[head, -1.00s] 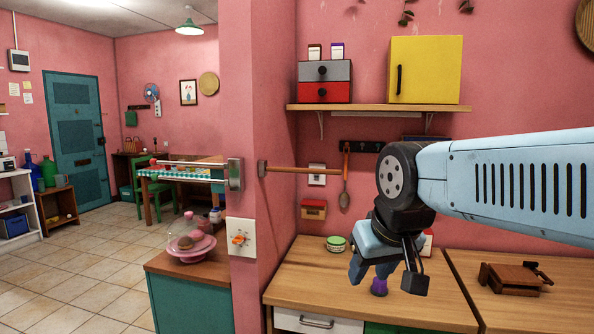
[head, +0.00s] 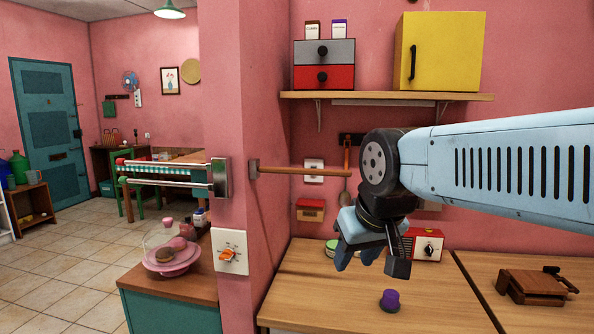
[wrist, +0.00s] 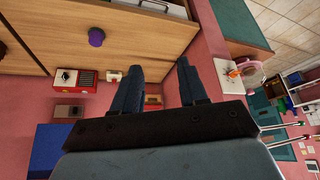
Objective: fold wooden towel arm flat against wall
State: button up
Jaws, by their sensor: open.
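The wooden towel arm (head: 305,170) is a thin brown rod in the head view. It sticks out to the right from its bracket on the edge of the pink wall (head: 264,120), roughly level. Its right end reaches close to my arm's dark wrist joint in the picture; I cannot tell the gap in depth. My gripper (head: 369,264) is open and empty, below and to the right of the rod, pointing down above the wooden counter. Its two fingers also show in the wrist view (wrist: 157,65), with nothing between them. I cannot make out the rod in the wrist view.
Two metal rails (head: 165,168) stick out left from a metal bracket. A switch plate (head: 230,250) is below. A purple knob-like object (head: 390,300), a red radio-like box (head: 425,245) and a wooden piece (head: 537,287) stand on the counter. A shelf (head: 390,96) hangs above.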

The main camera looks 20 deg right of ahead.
aim_at(276, 170)
jog(key=u, duration=0.55)
jog(key=k, duration=1.25)
jog(key=z, duration=0.85)
jog(key=i, duration=1)
jog(key=u, duration=0.05)
